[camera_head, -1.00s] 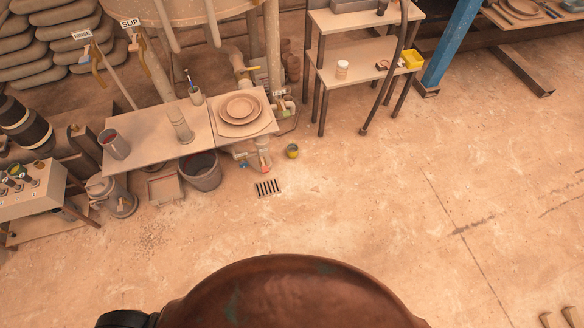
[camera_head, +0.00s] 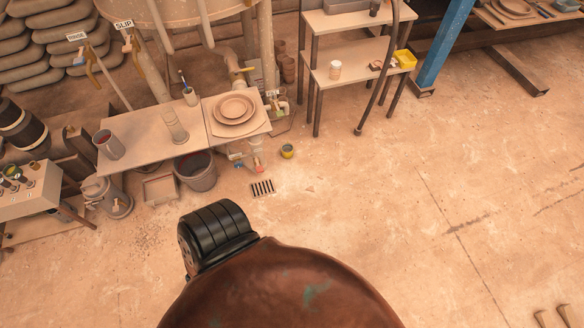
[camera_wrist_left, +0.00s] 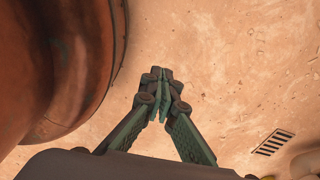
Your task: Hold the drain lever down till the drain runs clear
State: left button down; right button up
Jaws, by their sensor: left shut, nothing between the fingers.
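My left gripper (camera_wrist_left: 158,95) is shut and empty above bare floor in the left wrist view; it is hidden in the head view. A floor drain grate (camera_head: 262,188) lies below the pipework at the table's right end, and also shows at the right of the left wrist view (camera_wrist_left: 273,142). Small valve pipework with a red part (camera_head: 258,168) and a blue handle (camera_head: 238,164) sits just above the grate. I cannot tell which piece is the drain lever. The gripper is apart from the grate and pipework. My right gripper is in neither view.
A work table (camera_head: 145,143) holds cups and stacked plates (camera_head: 234,107). A bucket (camera_head: 196,172) and a tray (camera_head: 160,189) stand under its front edge. A small yellow-rimmed pot (camera_head: 287,151) stands near the grate. Shelving (camera_head: 350,57) stands behind.

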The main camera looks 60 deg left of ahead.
aim_at(259, 169)
jog(key=z, duration=0.05)
jog(key=i, duration=1.35)
jog(key=u, duration=2.1)
